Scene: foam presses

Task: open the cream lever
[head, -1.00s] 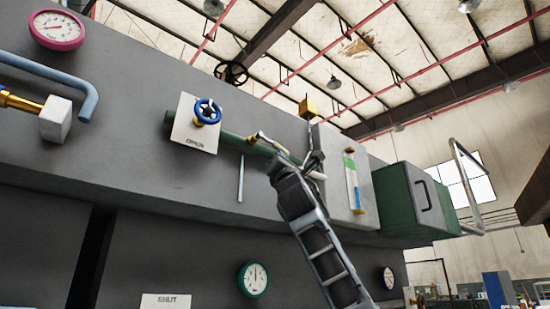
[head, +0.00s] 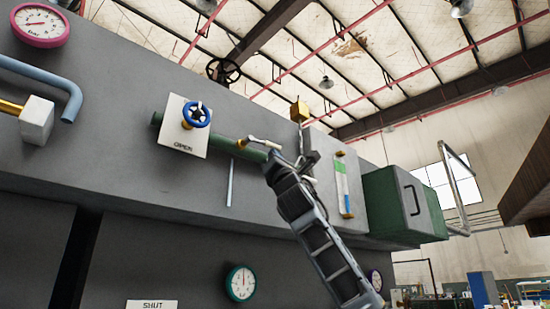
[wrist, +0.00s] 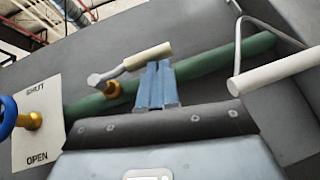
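The cream lever (head: 264,141) has a cream grip on a short metal arm, fixed to a brass stem on a green pipe (head: 224,142). In the wrist view the cream lever (wrist: 148,56) lies roughly sideways, its grip to the right of the stem. My gripper (head: 275,155) is just below and right of the lever in the head view. In the wrist view my gripper (wrist: 158,72) shows two blue-grey fingers close together, tips at the grip's lower side. The grip does not appear to lie between them. I cannot tell whether they touch it.
A plate (wrist: 38,125) marked SHUT above and OPEN below stands left of the lever, by a blue handwheel (head: 196,115). A white-gripped bar (wrist: 275,70) is close on the right. Further right are a gauge panel (head: 331,160) and a green box (head: 385,200).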

